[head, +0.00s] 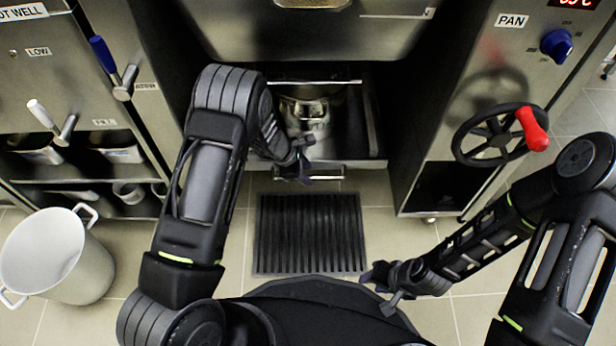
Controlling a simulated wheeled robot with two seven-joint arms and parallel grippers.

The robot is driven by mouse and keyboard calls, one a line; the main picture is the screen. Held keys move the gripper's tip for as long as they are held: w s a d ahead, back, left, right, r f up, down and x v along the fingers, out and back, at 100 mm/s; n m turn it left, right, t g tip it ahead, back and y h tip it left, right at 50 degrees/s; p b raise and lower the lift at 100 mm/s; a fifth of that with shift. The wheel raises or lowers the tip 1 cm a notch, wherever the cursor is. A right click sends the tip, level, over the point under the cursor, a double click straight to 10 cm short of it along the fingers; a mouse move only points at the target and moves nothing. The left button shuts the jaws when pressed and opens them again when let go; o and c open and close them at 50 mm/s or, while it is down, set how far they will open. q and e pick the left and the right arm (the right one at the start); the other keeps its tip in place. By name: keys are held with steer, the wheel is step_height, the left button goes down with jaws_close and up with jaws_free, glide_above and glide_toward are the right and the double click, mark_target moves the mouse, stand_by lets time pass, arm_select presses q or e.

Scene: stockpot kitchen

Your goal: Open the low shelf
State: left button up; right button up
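The low shelf (362,162) is a dark metal tray at floor level in the middle bay, under the large steel unit. A metal handle (334,170) is on its front edge, partly hidden by my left gripper. A shiny steel pot (304,108) stands in the bay on the shelf, partly covered by my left arm. My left gripper (312,160) is at the left part of the handle, with its fingers apart; whether it touches the handle I cannot tell. My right gripper (378,289) is open and empty, low over the floor at the right, away from the shelf.
A black floor grate (311,234) lies in front of the shelf. A large pale pot (50,258) stands on the floor at the left. A black handwheel with a red knob (499,134) sticks out from the right cabinet. Tiled floor between grate and right cabinet is open.

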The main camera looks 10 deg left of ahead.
arm_select(q)
steer(key=shift+x, duration=0.9)
steer(key=shift+c, duration=0.6)
jaws_close()
